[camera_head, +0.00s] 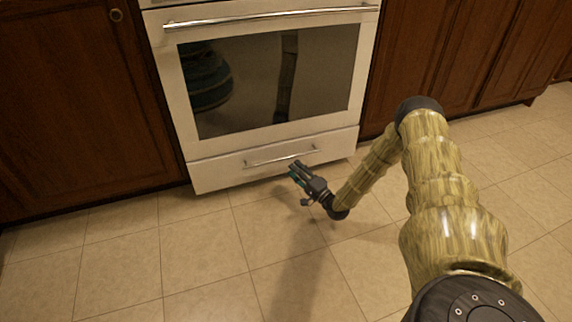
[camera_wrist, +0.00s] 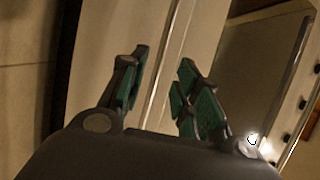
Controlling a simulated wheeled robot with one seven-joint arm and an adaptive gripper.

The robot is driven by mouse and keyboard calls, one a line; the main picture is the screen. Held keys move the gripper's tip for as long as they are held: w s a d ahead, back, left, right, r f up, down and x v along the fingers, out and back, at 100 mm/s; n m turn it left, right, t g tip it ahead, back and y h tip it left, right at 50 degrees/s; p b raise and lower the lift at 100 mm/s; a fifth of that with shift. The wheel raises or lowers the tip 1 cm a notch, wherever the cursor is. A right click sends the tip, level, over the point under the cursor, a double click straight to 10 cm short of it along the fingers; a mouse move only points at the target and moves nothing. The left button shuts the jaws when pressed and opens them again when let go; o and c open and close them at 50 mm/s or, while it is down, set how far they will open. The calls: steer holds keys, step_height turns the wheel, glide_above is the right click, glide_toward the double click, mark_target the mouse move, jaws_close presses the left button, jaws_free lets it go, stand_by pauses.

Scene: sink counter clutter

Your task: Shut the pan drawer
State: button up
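The pan drawer (camera_head: 230,173) is the white bottom front of the oven, with a silver bar handle (camera_head: 282,157). Its front looks nearly flush with the oven door, and I cannot tell whether a small gap is left. My gripper (camera_head: 295,173) is just in front of the drawer, below the right part of its handle. In the wrist view my gripper (camera_wrist: 165,78) has its green-padded fingers apart with nothing between them. The pale drawer front (camera_wrist: 105,55) lies beyond the fingers there. Contact with it cannot be told.
The oven door (camera_head: 270,80) above the drawer is shut, with a dark window and a long handle (camera_head: 270,17). Brown cabinets (camera_head: 75,110) flank the oven on both sides. The tiled floor (camera_head: 130,250) in front is clear.

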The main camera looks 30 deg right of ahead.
steer(key=b+x, duration=0.2)
steer(key=x, duration=0.4)
steer(key=shift+w, duration=0.2)
steer(key=shift+a, duration=0.1)
jaws_close()
